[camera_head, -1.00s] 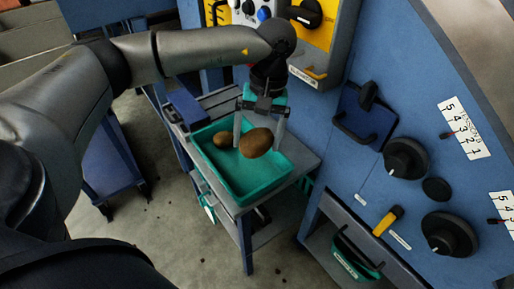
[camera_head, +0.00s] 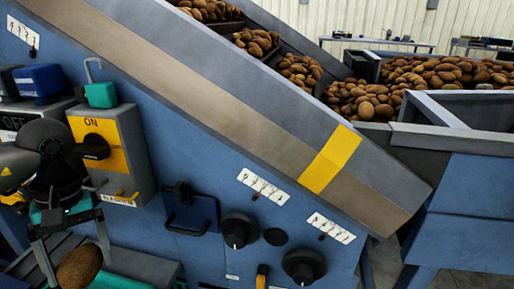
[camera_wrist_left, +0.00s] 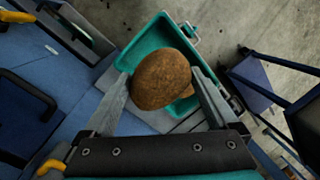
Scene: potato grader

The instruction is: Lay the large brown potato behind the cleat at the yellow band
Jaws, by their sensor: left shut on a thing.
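The large brown potato (camera_head: 78,268) is at the lower left of the head view, between the fingers of my left gripper (camera_head: 76,258). My left gripper is shut on it; in the left wrist view the potato (camera_wrist_left: 158,82) sits between both fingertips (camera_wrist_left: 160,76), above a green tray. The yellow band (camera_head: 330,158) crosses the side of the sloping conveyor, right of centre. Cleats (camera_head: 270,54) divide the potatoes on the belt above; the cleat level with the band is hard to make out behind the side wall. My right gripper is out of view.
The green tray (camera_wrist_left: 150,37) holds a smaller potato (camera_wrist_left: 188,91), partly hidden. A yellow switch box (camera_head: 100,145), a blue handled panel (camera_head: 192,213) and black knobs (camera_head: 238,230) stick out between my left gripper and the band. Potato heaps (camera_head: 362,100) lie beyond the side wall.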

